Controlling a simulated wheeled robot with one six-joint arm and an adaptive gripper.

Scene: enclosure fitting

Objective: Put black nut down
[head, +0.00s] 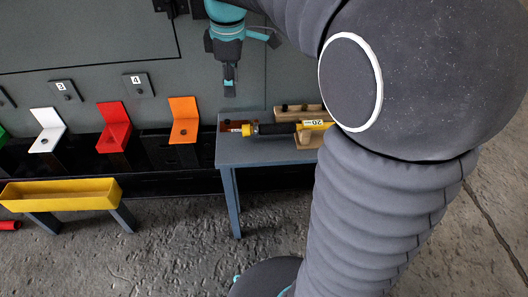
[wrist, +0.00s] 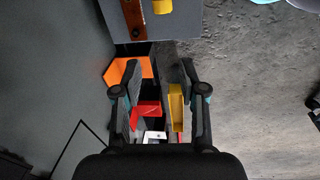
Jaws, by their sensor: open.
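My gripper (head: 230,88) hangs in the air above and behind the left part of the grey-blue table (head: 255,151). In the wrist view my gripper (wrist: 158,66) has its two fingers wide apart, with nothing held between them. I cannot pick out the black nut with certainty. A small dark round spot shows on the reddish-brown block (wrist: 135,14) in the wrist view; I cannot tell whether it is a nut or a hole. The same block (head: 224,126) sits at the table's left end in the head view.
A yellow-and-black tool (head: 272,128) lies on the table by a wooden rack (head: 302,113). Orange (head: 184,107), red (head: 112,115) and white (head: 47,119) angled holders line the wall. A yellow trough (head: 60,204) stands in front, left. My arm covers the right side.

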